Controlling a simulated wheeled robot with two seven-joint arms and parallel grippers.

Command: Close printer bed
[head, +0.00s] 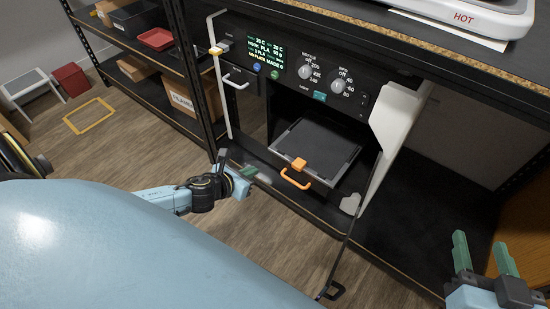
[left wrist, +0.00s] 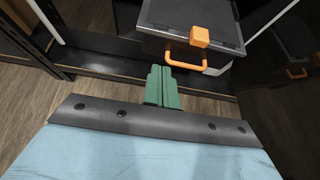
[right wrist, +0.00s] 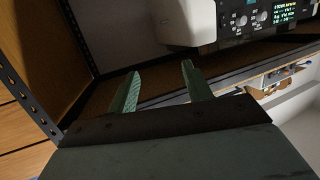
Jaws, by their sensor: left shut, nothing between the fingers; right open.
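The printer bed (head: 314,146) is a dark flat plate on a tray, with an orange block and an orange handle (head: 295,180) at its front. It sticks out of the printer's open bay, and it also shows at the top of the left wrist view (left wrist: 190,20). My left gripper (head: 246,173) is shut and empty, to the left of the handle and apart from it. In the left wrist view its green fingers (left wrist: 162,85) lie just below and left of the handle. My right gripper (head: 484,255) is open and empty at the lower right, far from the bed.
The printer's control panel (head: 310,70) with knobs and a lit screen sits above the bay. A white upright panel (head: 396,125) stands right of the bed. A shelf rack (head: 160,90) stands at left. Dark shelf space right of the printer is clear.

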